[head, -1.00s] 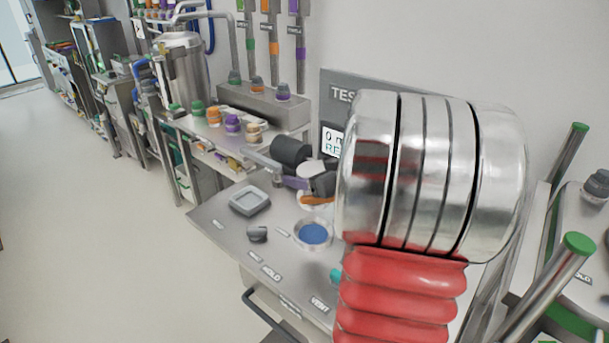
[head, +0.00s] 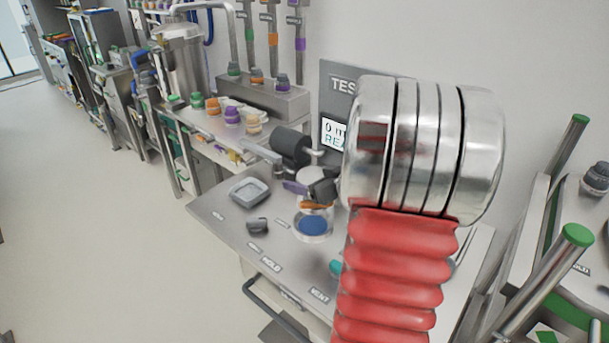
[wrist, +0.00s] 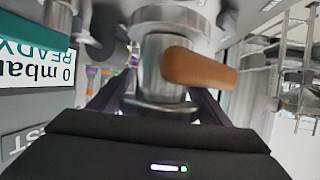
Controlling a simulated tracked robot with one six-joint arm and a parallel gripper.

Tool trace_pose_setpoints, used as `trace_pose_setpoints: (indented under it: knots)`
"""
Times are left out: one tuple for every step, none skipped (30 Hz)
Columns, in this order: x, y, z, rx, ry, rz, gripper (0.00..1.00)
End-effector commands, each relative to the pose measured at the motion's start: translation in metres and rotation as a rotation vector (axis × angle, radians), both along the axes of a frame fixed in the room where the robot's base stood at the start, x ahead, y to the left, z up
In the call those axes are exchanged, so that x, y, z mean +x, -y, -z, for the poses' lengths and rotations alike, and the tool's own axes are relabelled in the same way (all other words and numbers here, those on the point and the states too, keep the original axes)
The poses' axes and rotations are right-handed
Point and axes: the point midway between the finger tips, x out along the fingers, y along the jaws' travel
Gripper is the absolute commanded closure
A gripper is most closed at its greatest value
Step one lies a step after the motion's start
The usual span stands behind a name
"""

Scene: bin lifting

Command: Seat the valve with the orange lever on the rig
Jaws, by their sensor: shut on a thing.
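The valve is a silver body (wrist: 150,68) with an orange lever (wrist: 200,68) and a wide flange. In the head view its orange lever (head: 316,206) shows above the round blue-floored dish (head: 313,227) on the steel bench. My gripper (head: 318,190) is shut on the valve; its dark jaws (wrist: 160,98) sit either side of the body in the wrist view. The rig is the grey test station with a display (head: 334,133) and a dark cylinder (head: 291,145) behind the gripper. Whether the valve touches the dish, I cannot tell.
A square grey tray (head: 249,191) and a small dark knob-like part (head: 257,225) lie on the bench left of the dish. A teal part (head: 336,268) is in front. My large red-sleeved arm hides the bench's right side. Open floor lies left.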

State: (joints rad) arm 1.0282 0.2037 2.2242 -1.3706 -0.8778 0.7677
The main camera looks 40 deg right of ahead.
Motion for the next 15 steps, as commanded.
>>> trace_pose_setpoints:
  knots:
    - [0.001, 0.000, 0.002, 0.001, 0.003, 0.000, 0.82]
    - [0.000, 0.000, 0.004, 0.001, 0.003, 0.000, 0.82]
    - [0.000, 0.000, 0.006, 0.000, 0.002, 0.000, 0.82]
    - [0.000, 0.000, 0.008, 0.000, 0.002, 0.000, 0.82]
    - [0.000, 0.000, 0.010, 0.000, 0.002, 0.000, 0.82]
    - [0.000, 0.000, 0.012, 0.001, 0.002, 0.000, 0.82]
    - [0.001, 0.000, 0.014, 0.000, 0.003, 0.000, 0.82]
    - [0.001, 0.000, 0.016, 0.000, 0.003, 0.000, 0.82]
    - [0.001, 0.000, 0.018, 0.000, 0.003, 0.000, 0.82]
    - [0.001, 0.000, 0.020, 0.000, 0.002, 0.000, 0.82]
    - [0.001, 0.000, 0.022, 0.001, 0.002, 0.000, 0.82]
    - [0.001, 0.000, 0.024, 0.000, 0.002, 0.000, 0.82]
    - [0.001, 0.000, 0.025, -0.001, 0.002, 0.000, 0.82]
    - [0.001, 0.000, 0.026, -0.001, 0.002, 0.000, 0.82]
    - [0.001, 0.000, 0.028, 0.000, 0.002, 0.000, 0.82]
